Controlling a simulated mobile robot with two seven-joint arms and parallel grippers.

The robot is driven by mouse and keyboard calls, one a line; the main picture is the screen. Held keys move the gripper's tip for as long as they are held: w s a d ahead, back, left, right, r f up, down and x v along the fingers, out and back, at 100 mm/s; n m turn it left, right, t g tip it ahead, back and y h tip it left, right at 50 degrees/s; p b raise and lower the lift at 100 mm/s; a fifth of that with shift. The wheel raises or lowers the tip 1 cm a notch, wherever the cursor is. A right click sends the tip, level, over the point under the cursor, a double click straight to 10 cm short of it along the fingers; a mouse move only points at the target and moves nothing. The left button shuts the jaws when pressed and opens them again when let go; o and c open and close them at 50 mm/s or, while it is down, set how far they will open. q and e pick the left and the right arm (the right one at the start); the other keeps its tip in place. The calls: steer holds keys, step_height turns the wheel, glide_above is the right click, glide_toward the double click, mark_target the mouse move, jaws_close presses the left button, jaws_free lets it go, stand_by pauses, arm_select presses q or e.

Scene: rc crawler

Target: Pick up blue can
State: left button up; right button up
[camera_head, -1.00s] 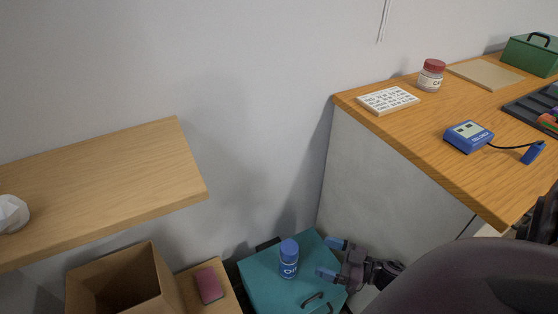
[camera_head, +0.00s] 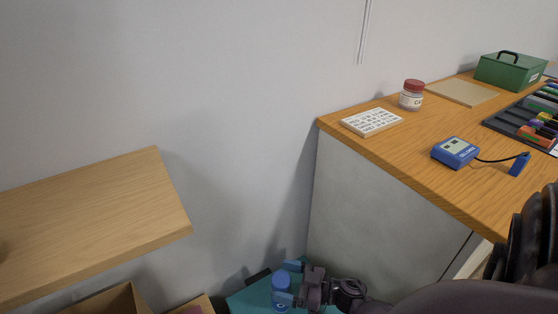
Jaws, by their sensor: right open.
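The blue can (camera_head: 281,281) stands upright on a teal box (camera_head: 245,300) low in the picture. Its blue top shows, and its lower part is partly hidden behind a gripper finger. My right gripper (camera_head: 289,282) comes in from the right with blue-tipped fingers. It is open, with one fingertip behind and right of the can and the other in front of its right side. I cannot tell whether the fingers touch the can. My left gripper is not in view.
A wooden shelf (camera_head: 90,215) is at left, above a cardboard box (camera_head: 112,302). A wooden counter (camera_head: 430,145) at right holds a jar (camera_head: 412,96), a blue meter (camera_head: 455,152), a white text board (camera_head: 371,121) and a green toolbox (camera_head: 511,70). A grey panel stands beside my right arm.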

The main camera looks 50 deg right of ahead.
steer(key=shift+w+a, duration=0.3)
steer(key=shift+w, duration=0.3)
steer(key=c, duration=1.4)
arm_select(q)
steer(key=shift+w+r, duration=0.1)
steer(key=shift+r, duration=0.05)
arm_select(e)
steer(key=shift+r, duration=0.2)
